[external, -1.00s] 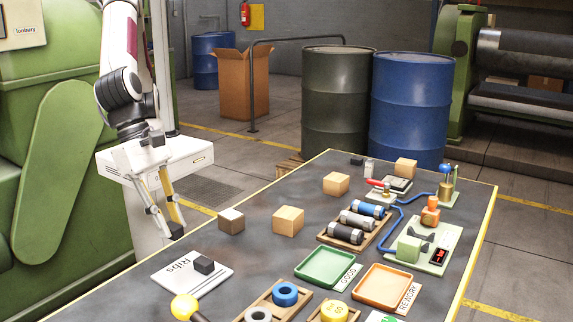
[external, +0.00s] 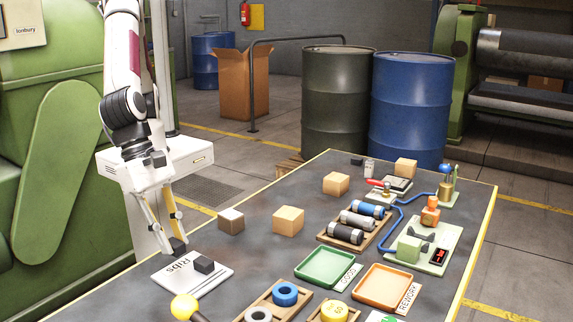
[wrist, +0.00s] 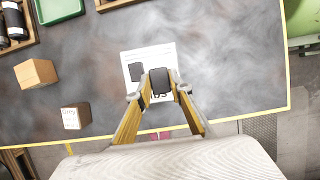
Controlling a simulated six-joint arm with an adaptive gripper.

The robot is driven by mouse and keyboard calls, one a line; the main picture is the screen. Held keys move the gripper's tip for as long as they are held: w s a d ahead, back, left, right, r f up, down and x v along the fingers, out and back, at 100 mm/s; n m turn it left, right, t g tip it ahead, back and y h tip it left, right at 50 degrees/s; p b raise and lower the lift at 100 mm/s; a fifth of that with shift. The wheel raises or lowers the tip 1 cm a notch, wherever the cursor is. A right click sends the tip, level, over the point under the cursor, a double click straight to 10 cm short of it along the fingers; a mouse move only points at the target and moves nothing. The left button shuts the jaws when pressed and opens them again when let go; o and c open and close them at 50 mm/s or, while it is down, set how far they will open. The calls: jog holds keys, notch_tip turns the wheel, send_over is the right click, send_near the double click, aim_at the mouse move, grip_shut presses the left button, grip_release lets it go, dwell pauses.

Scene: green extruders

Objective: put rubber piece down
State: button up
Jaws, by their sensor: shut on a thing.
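My gripper (external: 176,247) is shut on a small dark rubber piece (external: 179,244). The held piece also shows in the wrist view (wrist: 160,80) between the fingertips (wrist: 159,92). It is at the far edge of a white sheet (external: 190,286) lettered "Ribs", low over it; I cannot tell whether it touches the sheet. A second dark piece (external: 204,265) lies on the sheet, just beside the held one with a small gap. It also shows in the wrist view (wrist: 136,71). The held piece and fingers hide part of the sheet's lettering.
A yellow knob (external: 184,307) is near the front. The table between sheet and blocks is clear.

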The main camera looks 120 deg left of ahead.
aim_at(177, 276)
jog(key=shift+f, duration=1.25)
jog(key=shift+f, duration=1.85)
jog(key=shift+f, duration=0.15)
jog(key=o, duration=0.7)
jog(key=shift+c, duration=0.2)
jog(key=v, duration=1.2)
